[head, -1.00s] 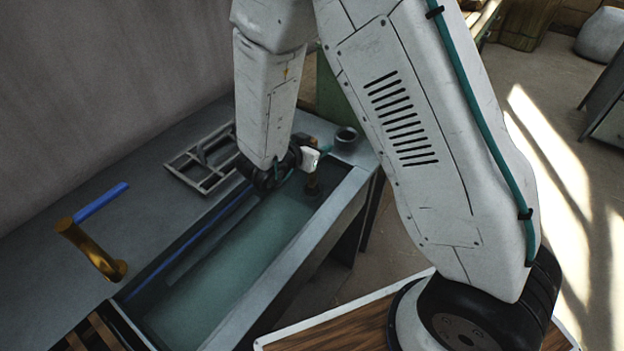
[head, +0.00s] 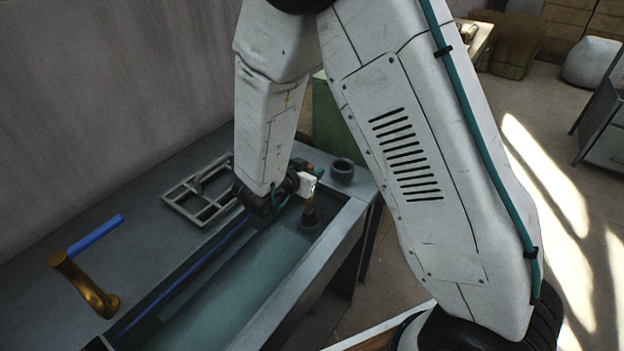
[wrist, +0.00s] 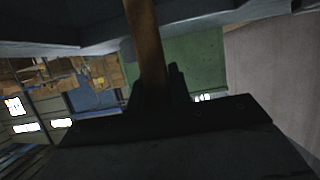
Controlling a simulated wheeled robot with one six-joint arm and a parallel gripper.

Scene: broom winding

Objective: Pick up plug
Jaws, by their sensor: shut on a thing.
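The plug (head: 311,220) has a brown wooden handle and a dark, wider base. It is at the far right end of the sink in the head view. My gripper (head: 309,192) is shut on its handle, above the base. In the wrist view the brown handle (wrist: 147,45) rises between the dark jaws (wrist: 157,90), and the base is out of sight. Whether the base touches the sink bottom cannot be told. My forearm hides part of the gripper in the head view.
The long sink (head: 225,284) holds greenish water. A grey metal frame (head: 183,203) and a dark round cup (head: 342,170) stand on the counter (head: 145,202). A brass tap with a blue handle (head: 96,235) stands at the left. A wall rises behind.

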